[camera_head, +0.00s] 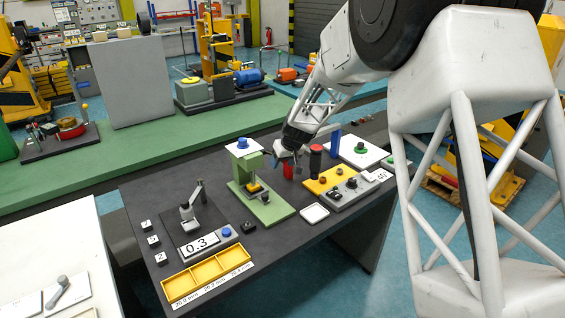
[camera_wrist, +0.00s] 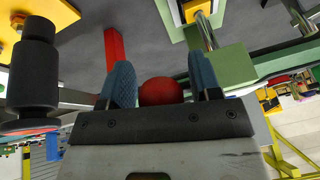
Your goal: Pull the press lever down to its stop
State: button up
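The green press (camera_head: 256,180) stands on its green base near the middle of the dark table. In the wrist view its green body (camera_wrist: 218,68) is at the upper right. The lever's red ball knob (camera_wrist: 161,91) lies between my two blue fingers, its lower part hidden by my palm. My gripper (camera_head: 284,157) is just right of the press head in the head view. My gripper's fingers (camera_wrist: 161,82) stand wide apart, one on each side of the knob; firm contact does not show. The lever's rod is mostly hidden.
A black cylinder (camera_head: 316,160) stands right of my gripper, large in the wrist view (camera_wrist: 36,65). A red post (camera_wrist: 114,47) and a yellow plate (camera_head: 328,180) are close by. A white square tray (camera_head: 314,213) lies in front.

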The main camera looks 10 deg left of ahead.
jog(key=s+d+r, duration=0.4)
jog(key=d+r, duration=0.1)
jog(key=shift+s+d+r, duration=0.2)
jog(key=shift+s+d, duration=0.05)
jog(key=shift+s, duration=0.05)
dwell(1.4)
jog(key=shift+r, duration=0.1)
dwell(0.6)
jog(key=v, duration=0.7)
jog(key=shift+r, duration=0.25)
dwell(0.3)
